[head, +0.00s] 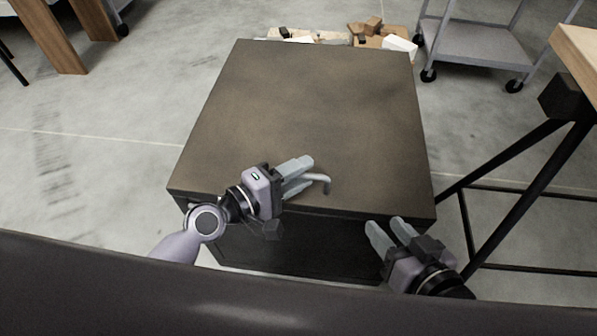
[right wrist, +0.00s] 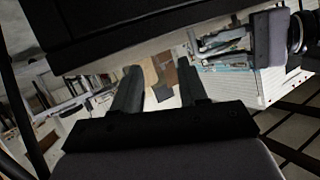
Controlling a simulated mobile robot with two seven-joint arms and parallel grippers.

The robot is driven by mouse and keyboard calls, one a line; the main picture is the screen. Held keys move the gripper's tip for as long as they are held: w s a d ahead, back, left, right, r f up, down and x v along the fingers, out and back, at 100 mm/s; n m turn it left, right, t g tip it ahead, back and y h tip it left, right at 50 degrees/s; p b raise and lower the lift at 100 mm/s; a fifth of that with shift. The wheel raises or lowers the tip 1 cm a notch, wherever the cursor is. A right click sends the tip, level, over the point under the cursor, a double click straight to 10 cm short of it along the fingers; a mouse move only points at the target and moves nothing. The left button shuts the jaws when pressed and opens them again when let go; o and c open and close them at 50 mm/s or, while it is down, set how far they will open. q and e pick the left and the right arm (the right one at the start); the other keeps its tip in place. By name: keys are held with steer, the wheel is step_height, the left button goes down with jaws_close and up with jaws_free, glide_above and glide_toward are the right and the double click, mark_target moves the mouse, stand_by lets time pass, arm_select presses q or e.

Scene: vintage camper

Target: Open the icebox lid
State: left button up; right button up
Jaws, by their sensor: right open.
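The icebox is a dark brown-black box, and its flat lid (head: 315,105) lies closed on top, filling the middle of the head view.
A wooden table with black legs (head: 560,140) stands close on the right. A grey wheeled cart (head: 475,50) is at the back right. Small boxes (head: 385,38) lie beyond the icebox's far edge. Open concrete floor (head: 120,120) lies to the left.

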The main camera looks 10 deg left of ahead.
arm_select(q)
jaws_close()
steer(key=shift+r, duration=0.15)
